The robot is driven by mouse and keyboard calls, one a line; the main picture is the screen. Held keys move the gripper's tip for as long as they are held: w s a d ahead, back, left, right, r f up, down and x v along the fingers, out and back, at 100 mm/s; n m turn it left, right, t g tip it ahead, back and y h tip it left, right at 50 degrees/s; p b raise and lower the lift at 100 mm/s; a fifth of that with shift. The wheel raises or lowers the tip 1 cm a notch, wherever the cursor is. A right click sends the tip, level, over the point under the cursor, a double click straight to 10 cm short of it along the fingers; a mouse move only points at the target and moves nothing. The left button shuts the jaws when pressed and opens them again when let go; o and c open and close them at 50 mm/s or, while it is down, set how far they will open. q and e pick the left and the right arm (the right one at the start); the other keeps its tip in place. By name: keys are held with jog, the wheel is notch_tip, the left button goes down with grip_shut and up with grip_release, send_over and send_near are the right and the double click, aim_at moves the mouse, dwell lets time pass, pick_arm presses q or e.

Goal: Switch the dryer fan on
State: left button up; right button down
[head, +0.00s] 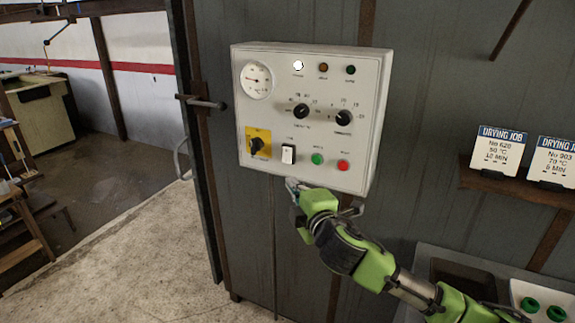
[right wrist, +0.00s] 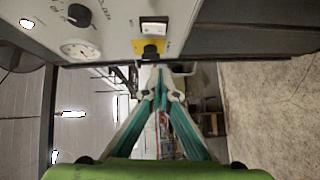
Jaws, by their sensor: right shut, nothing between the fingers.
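A white control box (head: 220,105) hangs on the dark metal wall in the head view. It carries a white rocker switch (head: 288,154) low on its face, also seen in the right wrist view (right wrist: 153,28). Its label is too small to read, and I cannot tell its position. Left of it is a black rotary switch on a yellow plate (head: 257,143). My right gripper (head: 292,185) is shut and empty, below the rocker switch near the box's lower edge. In the right wrist view its fingertips (right wrist: 160,80) converge below the yellow plate (right wrist: 137,46). My left gripper is not in view.
The box also has a gauge (head: 257,80), a lit white lamp (head: 298,65), two black knobs (head: 301,110), a green button (head: 317,159) and a red button (head: 344,165). A door handle (head: 207,103) juts out at left. A card shelf (head: 520,185) is at right.

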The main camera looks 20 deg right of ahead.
jog(key=shift+w, duration=0.15)
jog(key=p, duration=0.3)
send_near(283, 161)
jog(key=w+a, duration=0.3)
jog(key=shift+w+d+f+p, duration=0.1)
jog(key=shift+w+d+p, duration=0.8)
jog(key=shift+w+d, duration=0.6)
jog(key=shift+s+d, duration=0.15)
